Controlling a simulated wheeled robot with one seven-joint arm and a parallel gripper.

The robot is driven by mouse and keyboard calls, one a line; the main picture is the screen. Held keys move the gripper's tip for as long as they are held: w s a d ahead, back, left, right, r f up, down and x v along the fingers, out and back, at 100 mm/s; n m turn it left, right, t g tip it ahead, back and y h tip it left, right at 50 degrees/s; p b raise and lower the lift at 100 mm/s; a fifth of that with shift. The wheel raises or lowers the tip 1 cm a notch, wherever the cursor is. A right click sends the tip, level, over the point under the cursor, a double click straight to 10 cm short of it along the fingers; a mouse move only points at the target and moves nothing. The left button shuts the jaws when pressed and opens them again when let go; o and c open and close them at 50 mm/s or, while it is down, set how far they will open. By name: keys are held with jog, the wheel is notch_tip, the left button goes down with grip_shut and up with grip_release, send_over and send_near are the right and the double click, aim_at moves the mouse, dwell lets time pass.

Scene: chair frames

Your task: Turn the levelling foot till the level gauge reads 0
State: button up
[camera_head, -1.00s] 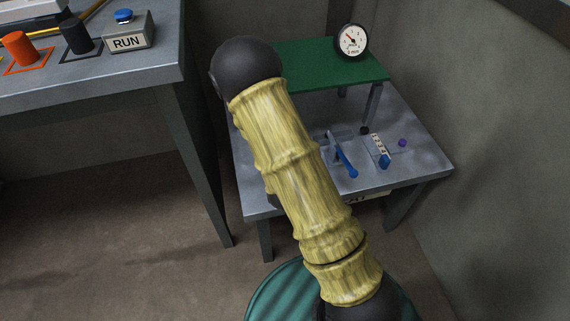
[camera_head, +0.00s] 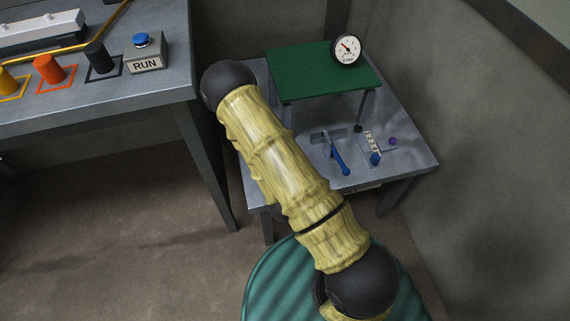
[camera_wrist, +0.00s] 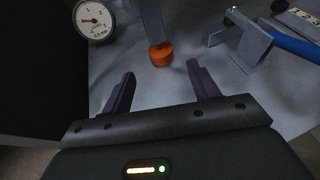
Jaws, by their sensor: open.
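The levelling foot is an orange round knob (camera_wrist: 160,55) under a grey leg in the wrist view. It is hidden behind my arm in the head view. My gripper (camera_wrist: 161,76) is open and empty, its two dark fingers pointing toward the knob, which stands just beyond and between the tips. The level gauge (camera_head: 347,50) is a white dial with a black rim at the edge of the green plate (camera_head: 318,72). It also shows in the wrist view (camera_wrist: 95,20).
A blue-handled lever (camera_head: 340,160) on a grey bracket stands right of the knob, close to the right finger's side. A numbered block (camera_head: 372,142) and a purple knob (camera_head: 393,141) sit further right. A bench with a RUN button (camera_head: 142,41) stands at left.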

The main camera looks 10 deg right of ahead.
jog(key=p+v, duration=0.4)
jog(key=shift+w+d+r, duration=0.1)
jog(key=shift+r, duration=0.15)
jog(key=p+v, duration=0.2)
jog(key=shift+p, duration=0.35)
jog(key=shift+s, duration=0.45)
